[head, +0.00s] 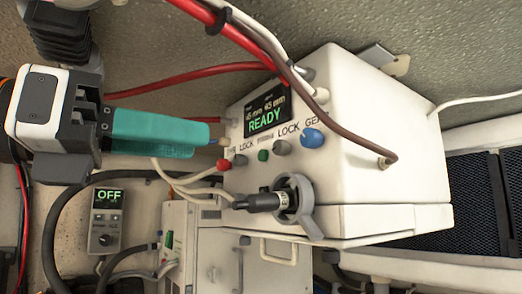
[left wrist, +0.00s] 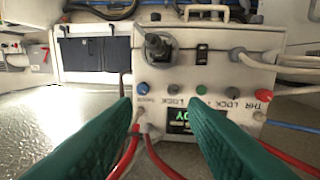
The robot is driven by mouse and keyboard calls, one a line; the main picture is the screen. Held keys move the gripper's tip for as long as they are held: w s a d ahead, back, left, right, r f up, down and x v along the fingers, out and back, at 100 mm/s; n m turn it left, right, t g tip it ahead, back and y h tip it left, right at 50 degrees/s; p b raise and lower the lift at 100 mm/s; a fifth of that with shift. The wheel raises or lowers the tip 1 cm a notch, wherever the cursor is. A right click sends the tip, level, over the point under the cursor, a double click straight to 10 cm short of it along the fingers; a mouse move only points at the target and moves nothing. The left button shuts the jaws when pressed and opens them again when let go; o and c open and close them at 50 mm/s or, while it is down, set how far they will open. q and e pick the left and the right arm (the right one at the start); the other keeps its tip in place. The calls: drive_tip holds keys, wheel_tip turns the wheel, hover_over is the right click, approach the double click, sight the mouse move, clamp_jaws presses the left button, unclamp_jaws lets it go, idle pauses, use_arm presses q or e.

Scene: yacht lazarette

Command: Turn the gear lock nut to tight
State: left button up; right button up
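The white control box (head: 375,125) has a display reading READY (head: 267,108) and a row of knobs. The gear lock nut (head: 281,147) is a small grey knob between the green knob (head: 263,155) and the blue gear knob (head: 312,138). In the left wrist view the gear lock nut (left wrist: 172,88) shows ahead, between the fingertips and just beyond them. My left gripper (head: 207,140) has teal fingers pointing at the box's left side. In the left wrist view (left wrist: 162,108) they are spread apart with nothing between them. My right gripper is not visible.
A black-handled lever (head: 262,202) sticks out below the knobs. Red cables (left wrist: 148,140) and a brown cable (head: 345,125) run to the box. The red throttle knob (head: 223,165) and another grey lock nut (head: 240,160) are close to the left gripper. A meter reading OFF (head: 106,218) is at lower left.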

sight(276, 147)
use_arm(q)
drive_tip(key=shift+n+t+y, duration=0.3)
drive_tip(key=shift+t+y, duration=0.3)
drive_tip(key=shift+t, duration=0.1)
drive_tip(key=p+x, duration=0.1)
drive_tip(key=x, duration=0.2)
drive_tip(key=r+p+x, duration=0.1)
drive_tip(key=p+x, duration=0.1)
drive_tip(key=x, duration=0.1)
drive_tip(key=p+x, duration=0.1)
drive_tip(key=x, duration=0.2)
drive_tip(key=shift+w+r, duration=0.25)
drive_tip(key=shift+w, duration=0.3)
drive_tip(key=shift+w+d+f+p, duration=0.1)
drive_tip(key=shift+w+d+p, duration=0.25)
drive_tip(key=shift+d, duration=0.15)
clamp_jaws()
